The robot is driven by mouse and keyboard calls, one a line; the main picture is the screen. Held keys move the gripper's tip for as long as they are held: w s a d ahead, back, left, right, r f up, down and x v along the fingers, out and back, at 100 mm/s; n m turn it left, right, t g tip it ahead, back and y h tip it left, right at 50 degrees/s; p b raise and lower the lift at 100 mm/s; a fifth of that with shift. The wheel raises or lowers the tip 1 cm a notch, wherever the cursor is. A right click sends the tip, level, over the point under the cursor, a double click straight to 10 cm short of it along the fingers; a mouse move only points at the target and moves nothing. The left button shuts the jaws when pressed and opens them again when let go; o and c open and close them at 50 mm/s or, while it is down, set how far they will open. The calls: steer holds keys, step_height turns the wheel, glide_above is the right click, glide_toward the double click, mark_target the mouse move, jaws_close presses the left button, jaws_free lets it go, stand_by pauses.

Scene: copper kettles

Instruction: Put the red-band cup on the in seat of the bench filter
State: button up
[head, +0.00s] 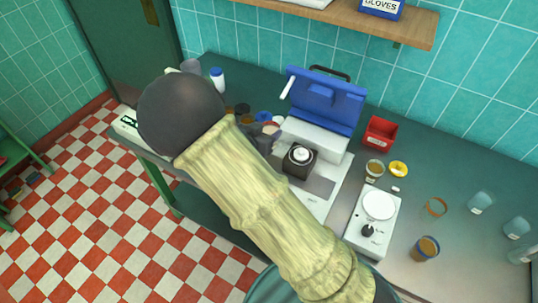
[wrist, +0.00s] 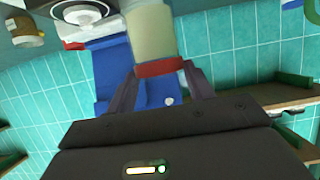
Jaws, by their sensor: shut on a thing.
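The red-band cup shows in the wrist view as a pale cylinder (wrist: 152,30) with a red band (wrist: 160,68) round one end. My gripper (wrist: 161,84) is shut on it, a finger on each side at the band. In the head view my gripper (head: 262,136) is dark and mostly behind my own arm. A bit of red and pale shows at its tip, too small to read clearly. Right of it stands a white unit with a raised blue lid (head: 325,100) and a dark square block (head: 299,160), perhaps the bench filter. I cannot make out its in seat.
A white device with a round plate (head: 379,206) stands to the right. A red bin (head: 380,132), a yellow ring (head: 398,169) and an amber-filled cup (head: 425,248) are on the grey counter (head: 465,170). Clear glassware stands far right. A wooden shelf (head: 405,25) hangs above.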

steer(key=shift+w, duration=0.15)
steer(key=shift+s, duration=0.3)
steer(key=shift+s+d+f, duration=0.1)
steer(key=shift+s+f, duration=0.05)
steer(key=shift+f, duration=2.7)
steer(key=shift+f, duration=0.1)
steer(key=shift+f+p, duration=0.6)
steer(key=shift+f, duration=1.4)
